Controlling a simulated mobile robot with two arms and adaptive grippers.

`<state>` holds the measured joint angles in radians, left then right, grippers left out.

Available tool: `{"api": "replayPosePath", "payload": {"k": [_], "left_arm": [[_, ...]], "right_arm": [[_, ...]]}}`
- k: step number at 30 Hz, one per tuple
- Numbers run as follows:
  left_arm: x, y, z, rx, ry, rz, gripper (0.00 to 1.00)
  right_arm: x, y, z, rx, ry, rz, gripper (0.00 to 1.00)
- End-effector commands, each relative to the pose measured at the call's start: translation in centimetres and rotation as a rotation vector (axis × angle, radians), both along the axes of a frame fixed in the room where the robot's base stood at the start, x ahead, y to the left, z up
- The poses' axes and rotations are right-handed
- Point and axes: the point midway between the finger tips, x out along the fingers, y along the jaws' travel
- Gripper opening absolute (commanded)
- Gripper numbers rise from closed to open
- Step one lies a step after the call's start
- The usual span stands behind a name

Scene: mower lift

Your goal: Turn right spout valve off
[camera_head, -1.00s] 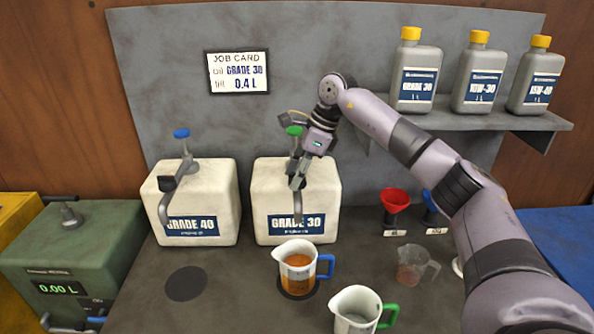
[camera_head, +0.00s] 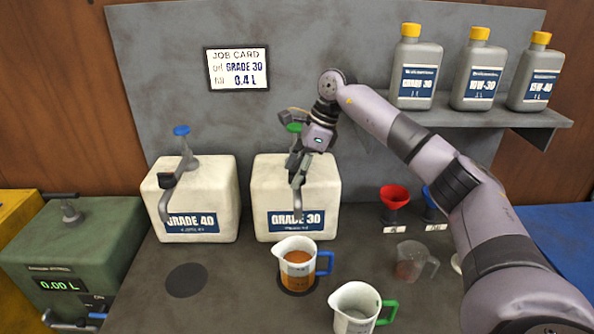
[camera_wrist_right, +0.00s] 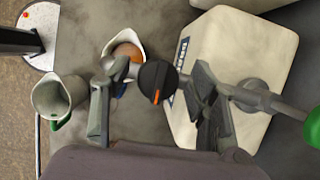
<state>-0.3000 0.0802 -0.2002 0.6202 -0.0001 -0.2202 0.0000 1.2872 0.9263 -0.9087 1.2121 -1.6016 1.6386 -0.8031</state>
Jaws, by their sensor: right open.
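The right drum, labelled GRADE 30 (camera_head: 262,192), is a white block with a tap and a green knob (camera_head: 294,127) on top. In the right wrist view the spout valve shows as a black round knob (camera_wrist_right: 158,82) with an orange mark. My right gripper (camera_head: 297,178) is at this spout. In the wrist view its fingers (camera_wrist_right: 155,110) are open, one on each side of the black knob, with gaps visible. A jug with a blue handle (camera_head: 296,270) stands under the spout, holding amber liquid. My left gripper is out of view.
The GRADE 40 drum (camera_head: 195,190) with its blue-knobbed tap stands to the left. An empty jug with a green handle (camera_head: 352,312) is in front. Red (camera_head: 394,194) and blue funnels and a small clear jug (camera_head: 411,262) are right. Bottles stand on the shelf (camera_head: 470,118).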

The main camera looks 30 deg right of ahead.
Motion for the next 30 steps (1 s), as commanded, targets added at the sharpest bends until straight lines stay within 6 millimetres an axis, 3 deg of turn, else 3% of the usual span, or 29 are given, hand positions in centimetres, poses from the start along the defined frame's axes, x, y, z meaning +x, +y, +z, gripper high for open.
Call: {"api": "replayPosePath", "payload": {"k": [10,22,30], "left_arm": [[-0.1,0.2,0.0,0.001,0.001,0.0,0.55],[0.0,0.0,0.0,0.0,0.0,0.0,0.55],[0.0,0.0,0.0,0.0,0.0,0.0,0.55]], "right_arm": [[-0.2,-0.4,1.1,0.0,-0.002,-0.002,0.54],[-1.7,-3.0,8.6,0.001,-0.004,-0.001,0.54],[-2.3,-3.9,11.0,0.001,0.0,-0.001,0.54]]}}
